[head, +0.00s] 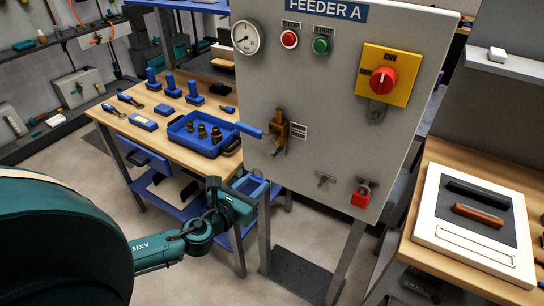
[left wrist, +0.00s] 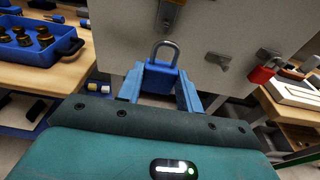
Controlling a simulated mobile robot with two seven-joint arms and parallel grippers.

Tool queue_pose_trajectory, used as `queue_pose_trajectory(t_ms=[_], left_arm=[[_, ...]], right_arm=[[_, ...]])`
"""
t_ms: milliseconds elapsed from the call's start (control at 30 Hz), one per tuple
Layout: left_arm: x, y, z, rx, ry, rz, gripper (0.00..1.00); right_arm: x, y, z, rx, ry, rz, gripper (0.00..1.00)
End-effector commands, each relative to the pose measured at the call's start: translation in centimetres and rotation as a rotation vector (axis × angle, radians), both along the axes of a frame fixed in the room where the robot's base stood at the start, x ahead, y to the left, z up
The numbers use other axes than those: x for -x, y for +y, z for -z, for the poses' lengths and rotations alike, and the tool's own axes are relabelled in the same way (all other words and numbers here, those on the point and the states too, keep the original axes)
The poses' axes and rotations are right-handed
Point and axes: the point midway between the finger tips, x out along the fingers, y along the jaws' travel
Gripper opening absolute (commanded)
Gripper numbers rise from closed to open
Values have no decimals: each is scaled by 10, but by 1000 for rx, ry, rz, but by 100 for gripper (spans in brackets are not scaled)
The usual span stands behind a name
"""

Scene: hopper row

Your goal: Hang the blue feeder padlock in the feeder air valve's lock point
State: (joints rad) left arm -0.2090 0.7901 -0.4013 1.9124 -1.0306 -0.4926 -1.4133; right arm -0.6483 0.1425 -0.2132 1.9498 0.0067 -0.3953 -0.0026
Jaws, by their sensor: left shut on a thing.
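The blue padlock (left wrist: 160,78) is held between the fingers of my left gripper (left wrist: 160,88), upright with its grey shackle on top. In the head view my left gripper (head: 252,188) is low in front of the grey panel's left edge, and I cannot make out the padlock clearly there. The feeder air valve (head: 281,132) is a brass-yellow body on the panel with a blue handle (head: 250,130) pointing left. In the left wrist view the valve's lower part (left wrist: 170,14) shows above the shackle, apart from it. My right gripper is out of view.
The grey panel (head: 330,100) carries a gauge (head: 245,37), buttons and a red switch on a yellow plate (head: 384,77). A red padlock (head: 361,196) hangs lower right. Left is a workbench with a blue tray (head: 180,136) of brass fittings; right, a bench with a white-framed board (head: 430,225).

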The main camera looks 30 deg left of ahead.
Motion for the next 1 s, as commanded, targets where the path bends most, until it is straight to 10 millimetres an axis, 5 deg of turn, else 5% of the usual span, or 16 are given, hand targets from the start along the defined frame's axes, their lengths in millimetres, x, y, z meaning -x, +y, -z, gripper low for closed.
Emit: queue_pose_trajectory(t_ms=[700,1000], left_arm=[[-51,-2,0,0,-1,-1,12],[-56,-2,0,1,0,0,12]], right_arm=[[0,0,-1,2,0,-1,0],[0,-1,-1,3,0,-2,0]])
